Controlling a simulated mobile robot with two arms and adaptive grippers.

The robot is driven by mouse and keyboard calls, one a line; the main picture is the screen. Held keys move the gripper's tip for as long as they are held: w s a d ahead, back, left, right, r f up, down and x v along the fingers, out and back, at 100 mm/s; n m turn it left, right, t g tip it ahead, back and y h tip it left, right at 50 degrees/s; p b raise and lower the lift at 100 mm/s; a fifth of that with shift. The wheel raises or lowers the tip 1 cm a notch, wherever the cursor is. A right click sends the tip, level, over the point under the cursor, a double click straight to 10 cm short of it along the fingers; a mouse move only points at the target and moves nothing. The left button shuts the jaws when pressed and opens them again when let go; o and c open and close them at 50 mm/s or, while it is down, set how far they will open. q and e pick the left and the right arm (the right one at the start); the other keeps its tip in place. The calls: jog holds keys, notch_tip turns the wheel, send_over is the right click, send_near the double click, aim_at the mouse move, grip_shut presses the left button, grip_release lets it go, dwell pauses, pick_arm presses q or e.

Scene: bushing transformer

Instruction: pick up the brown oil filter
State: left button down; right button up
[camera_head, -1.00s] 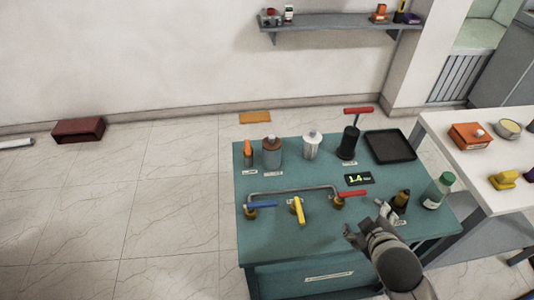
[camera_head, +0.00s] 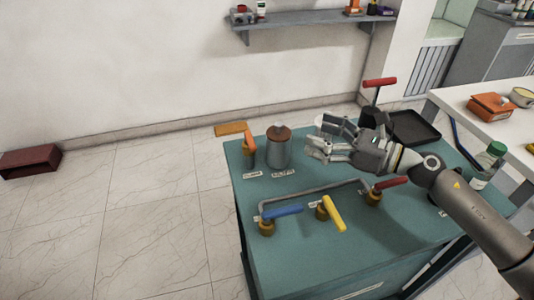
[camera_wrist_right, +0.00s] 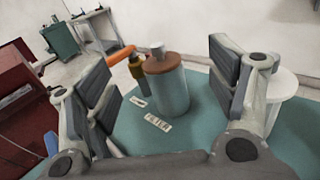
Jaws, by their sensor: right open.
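The brown oil filter (camera_head: 279,152) is a grey cylinder with a brown top and a small knob. It stands upright on the teal bench (camera_head: 300,240), near the back left. It also shows in the right wrist view (camera_wrist_right: 168,92), between the spread fingers. My right gripper (camera_head: 322,136) is open and empty, just right of the filter with its fingers pointing toward it. A gap remains between the fingertips and the filter in the head view. My left gripper is not in view.
An orange-handled tool (camera_head: 249,147) stands close left of the filter. A red-handled pump (camera_head: 380,84) and black tray (camera_head: 416,128) are behind. A pipe with blue (camera_head: 283,211), yellow (camera_head: 334,214) and red (camera_head: 390,183) handles lies in front.

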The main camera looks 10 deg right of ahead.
aim_at(279, 124)
jog(key=shift+n+g, duration=0.3)
jog(key=shift+n, duration=0.1)
jog(key=p+x, duration=0.2)
jog(key=x, duration=0.2)
jog(key=shift+w+a+f, duration=0.1)
jog(key=shift+w+a, duration=0.1)
jog(key=shift+a, duration=0.05)
jog(key=shift+p+x, duration=0.35)
jog(key=shift+x, duration=0.45)
jog(key=p+x, duration=0.1)
jog(key=x, duration=0.2)
jog(key=shift+w+a+f+p, duration=0.1)
jog(key=shift+w+a+p, duration=0.05)
jog(key=shift+a+p, duration=0.2)
jog(key=shift+w+a+f, duration=0.2)
jog(key=shift+w+a, duration=0.05)
jog(key=shift+a, duration=0.05)
